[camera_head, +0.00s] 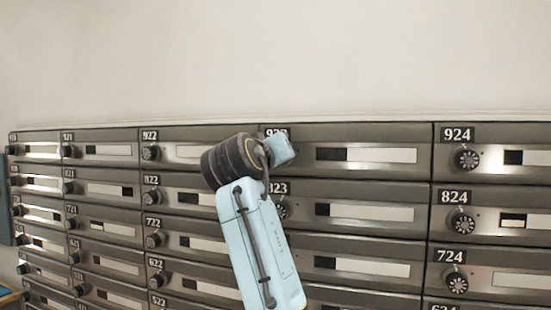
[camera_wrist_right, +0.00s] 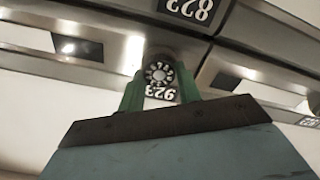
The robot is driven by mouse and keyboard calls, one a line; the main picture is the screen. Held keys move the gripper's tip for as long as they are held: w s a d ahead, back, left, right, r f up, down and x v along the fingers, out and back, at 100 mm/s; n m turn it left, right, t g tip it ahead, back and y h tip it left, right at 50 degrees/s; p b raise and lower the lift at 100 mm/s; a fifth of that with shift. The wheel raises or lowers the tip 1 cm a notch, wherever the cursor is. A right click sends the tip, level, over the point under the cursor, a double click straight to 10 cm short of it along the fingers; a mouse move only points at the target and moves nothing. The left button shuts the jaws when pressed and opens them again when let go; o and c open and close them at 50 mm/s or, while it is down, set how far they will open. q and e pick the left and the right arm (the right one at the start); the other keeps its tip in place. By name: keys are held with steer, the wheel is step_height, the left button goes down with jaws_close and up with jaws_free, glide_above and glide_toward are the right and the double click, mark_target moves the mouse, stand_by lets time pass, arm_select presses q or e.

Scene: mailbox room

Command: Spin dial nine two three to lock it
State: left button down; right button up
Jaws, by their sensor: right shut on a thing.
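The mailbox labelled 923 (camera_head: 385,137) is in the top row in the head view, its door flush with its neighbours. Its label is partly covered and its dial is hidden behind my right arm and gripper (camera_head: 280,150). In the right wrist view, which is upside down, the round numbered dial (camera_wrist_right: 158,73) sits by the 923 plate (camera_wrist_right: 160,93). The two green fingers of my right gripper (camera_wrist_right: 160,80) are on either side of the dial, shut on it. The dial's exact setting is too small to read. My left gripper is not in view.
Rows of grey mailboxes with similar dials fill the wall. Mailbox 924's dial (camera_head: 466,158) is to the right, mailbox 922's dial (camera_head: 151,153) to the left, and mailbox 823 (camera_head: 370,213) below. The wall (camera_head: 300,60) above is bare.

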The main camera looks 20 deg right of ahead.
steer(key=shift+f+m, duration=0.1)
steer(key=shift+m, duration=0.5)
steer(key=o, duration=1)
steer(key=b+v, duration=0.3)
steer(key=v, duration=1)
